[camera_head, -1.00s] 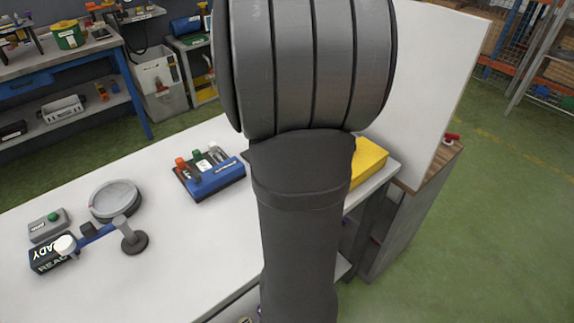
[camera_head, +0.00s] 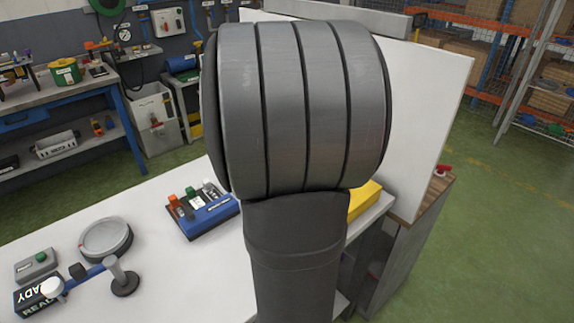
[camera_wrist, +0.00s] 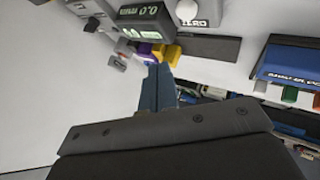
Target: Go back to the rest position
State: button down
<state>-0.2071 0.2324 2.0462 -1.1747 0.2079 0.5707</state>
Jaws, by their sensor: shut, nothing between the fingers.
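My gripper (camera_wrist: 158,82) shows in the wrist view as blue-grey fingers beyond a dark screwed plate. The fingers are together with nothing between them. Their tips appear close to a small yellow piece (camera_wrist: 170,55) and a purple piece; whether they touch I cannot tell. In the head view my large grey arm link fills the middle and the gripper is hidden. A round grey turntable (camera_head: 106,240) lies on the white bench at the left, beside a blue bar with a grey post (camera_head: 121,278).
A READY display (camera_head: 38,299) and a green-button box (camera_head: 37,266) stand at the bench's left. A blue holder (camera_head: 205,219) and a yellow box (camera_head: 362,201) are near my arm. The wrist view shows a 0.0 readout (camera_wrist: 150,14) and a blue box (camera_wrist: 290,62).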

jog(key=shift+f, duration=0.15)
jog(key=shift+f, duration=0.95)
jog(key=shift+r, duration=1.5)
jog(key=shift+f, duration=0.1)
